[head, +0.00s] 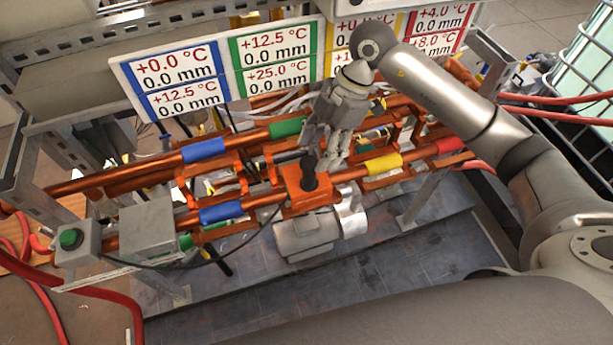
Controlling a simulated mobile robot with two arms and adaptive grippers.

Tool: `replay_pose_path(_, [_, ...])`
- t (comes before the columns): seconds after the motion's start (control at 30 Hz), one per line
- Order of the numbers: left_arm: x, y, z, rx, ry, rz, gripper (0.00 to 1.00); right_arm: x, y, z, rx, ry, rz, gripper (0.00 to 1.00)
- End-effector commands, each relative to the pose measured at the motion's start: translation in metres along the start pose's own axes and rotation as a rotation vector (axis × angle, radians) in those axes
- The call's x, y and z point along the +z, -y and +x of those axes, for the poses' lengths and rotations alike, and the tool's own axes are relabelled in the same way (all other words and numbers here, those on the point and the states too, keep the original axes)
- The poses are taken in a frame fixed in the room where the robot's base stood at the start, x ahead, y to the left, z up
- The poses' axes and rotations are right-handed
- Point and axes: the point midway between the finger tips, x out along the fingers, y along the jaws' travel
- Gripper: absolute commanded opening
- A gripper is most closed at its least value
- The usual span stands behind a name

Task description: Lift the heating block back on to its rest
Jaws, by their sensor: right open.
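The heating block, which I take to be the orange block (303,202) with an upright black knob (309,174), sits at the front copper pipe, between the blue and yellow bands. My right gripper (326,160) comes down from above, open, with its fingers just behind and above the knob. I cannot tell whether the fingers touch the knob. A grey motor-like cylinder (305,236) is below the block. I cannot make out for sure which part is the rest. My left gripper is not in view.
Copper pipes with blue (204,149), green (287,127), yellow (384,163) and red (450,146) bands cross the frame. Label boards (180,75) stand behind. A grey box (148,230) and a green button (70,238) are at the left. Red hoses run on both sides.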

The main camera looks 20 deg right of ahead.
Motion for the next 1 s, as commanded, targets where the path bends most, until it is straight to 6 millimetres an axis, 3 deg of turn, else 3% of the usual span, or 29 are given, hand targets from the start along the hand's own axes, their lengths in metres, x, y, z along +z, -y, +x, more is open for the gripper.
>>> replay_pose_path(0.1, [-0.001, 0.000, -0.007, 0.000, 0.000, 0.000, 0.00, -0.002, 0.001, 0.018, -0.003, -0.004, -0.001, 0.56])
replay_pose_path(0.37, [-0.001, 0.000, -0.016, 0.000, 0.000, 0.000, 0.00, 0.001, 0.002, 0.038, -0.003, -0.004, -0.001, 0.56])
replay_pose_path(0.7, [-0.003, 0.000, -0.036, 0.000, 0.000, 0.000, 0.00, 0.007, 0.003, 0.081, -0.001, -0.006, -0.003, 0.56])
replay_pose_path(0.97, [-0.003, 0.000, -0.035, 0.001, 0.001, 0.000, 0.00, 0.008, 0.002, 0.085, 0.001, -0.005, -0.005, 0.56])
replay_pose_path(1.0, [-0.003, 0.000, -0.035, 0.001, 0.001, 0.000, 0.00, 0.008, 0.002, 0.085, 0.001, -0.005, -0.005, 0.52])
